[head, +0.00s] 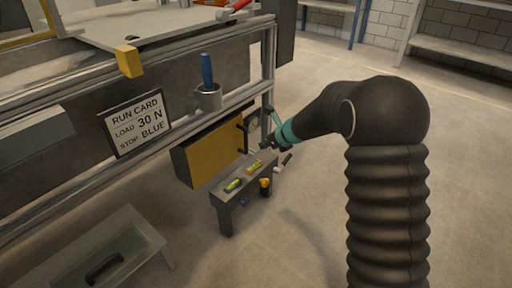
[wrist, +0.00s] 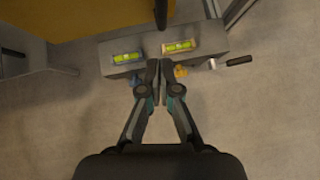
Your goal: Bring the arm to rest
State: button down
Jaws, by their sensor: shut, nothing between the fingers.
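My gripper (wrist: 153,80) is shut and empty in the wrist view, its fingertips together. It is above the front edge of a small grey bench (wrist: 210,42), apart from the things on it as far as I can tell. In the head view my gripper (head: 266,147) is small and dark at the end of my black sleeved arm, beyond a teal band. The bench (head: 225,194) stands below it.
A yellow panel (head: 208,152) stands behind the bench. A dark-handled tool (wrist: 237,61) sticks out at the bench's right end. The floor at right is clear.

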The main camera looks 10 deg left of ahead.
jog(key=shift+v, duration=2.3)
jog(key=w+d+m+t+h, duration=0.15)
jog(key=d+m, duration=0.25)
jog(key=m, duration=0.4)
jog(key=w+d+m+t+h, duration=0.1)
jog(key=d+m+t+h, duration=0.15)
jog(key=d+m, duration=0.4)
jog(key=s+d+r+m+g+h, duration=0.1)
jog(key=s+d+r+m+h, duration=0.2)
jog(key=s+d+m+h, duration=0.7)
jog(key=s+d+r+m+g+y, duration=0.1)
jog(key=s+d+m+g+y, duration=0.1)
jog(key=s+m, duration=0.45)
jog(key=s+d+r+m+g+y, duration=0.2)
jog(key=s+m, duration=0.4)
jog(key=m, duration=0.2)
jog(key=s+r+m+y, duration=0.1)
jog(key=s+r+m, duration=0.2)
jog(key=s, duration=0.6)
jog(key=s+a+r+m+t+y, duration=0.1)
jog(key=s+r+m, duration=0.3)
jog(key=s, duration=0.6)
jog(key=shift+a+y, duration=0.25)
jog(key=shift+y, duration=0.25)
